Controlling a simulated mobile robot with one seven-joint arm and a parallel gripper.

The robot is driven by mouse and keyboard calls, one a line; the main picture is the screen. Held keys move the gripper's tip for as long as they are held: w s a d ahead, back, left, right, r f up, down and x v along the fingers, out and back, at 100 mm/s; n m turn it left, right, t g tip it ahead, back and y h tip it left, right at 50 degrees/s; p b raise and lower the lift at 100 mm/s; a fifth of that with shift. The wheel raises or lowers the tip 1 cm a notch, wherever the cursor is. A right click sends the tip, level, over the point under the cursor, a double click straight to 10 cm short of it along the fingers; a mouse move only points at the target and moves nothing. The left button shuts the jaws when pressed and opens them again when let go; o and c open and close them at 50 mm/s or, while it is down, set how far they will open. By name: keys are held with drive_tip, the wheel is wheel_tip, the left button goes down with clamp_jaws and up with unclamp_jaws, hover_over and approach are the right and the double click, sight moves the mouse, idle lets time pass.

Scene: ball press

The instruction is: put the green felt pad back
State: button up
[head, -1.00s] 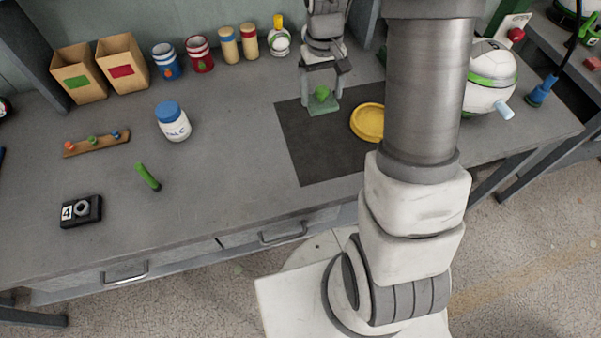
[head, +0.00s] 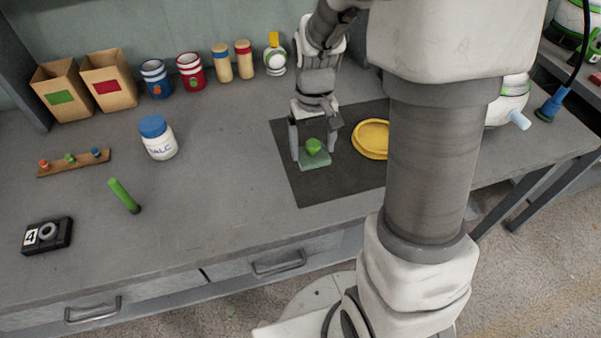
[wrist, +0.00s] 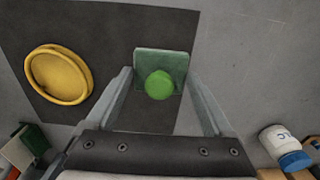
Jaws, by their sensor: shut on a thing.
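The green felt pad (head: 316,162) is a flat, pale green block with a brighter green rounded knob (head: 313,146) on it. My gripper (head: 314,153) is shut on it, one finger at each side, over the left part of the dark mat (head: 312,190). I cannot tell whether the pad touches the mat. In the wrist view the pad (wrist: 161,61) and its knob (wrist: 159,85) sit between my gripper's fingers (wrist: 160,78).
A yellow dish (head: 371,139) lies on the mat, right of the pad. Cups (head: 190,72) and boxes (head: 108,79) line the back. Bare bench lies left of the mat.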

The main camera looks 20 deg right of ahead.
sight(301, 161)
drive_tip(key=a+f, duration=0.1)
drive_tip(key=s+a+f, duration=0.1)
drive_tip(key=a, duration=0.1)
drive_tip(key=shift+f+b, duration=0.7)
drive_tip(key=shift+f, duration=1.3)
drive_tip(key=shift+f, duration=0.1)
drive_tip(key=o, duration=1.1)
drive_tip(key=shift+c, duration=0.2)
wheel_tip(301, 161, up, 12)
drive_tip(key=p, duration=0.2)
drive_tip(key=shift+s+a+r+p, duration=0.15)
drive_tip(key=shift+r+p, duration=0.1)
drive_tip(key=shift+p, duration=0.15)
drive_tip(key=s+r+t, duration=0.5)
drive_tip(key=s+r, duration=0.7)
drive_tip(key=s, duration=0.1)
drive_tip(key=shift+s+t, duration=0.3)
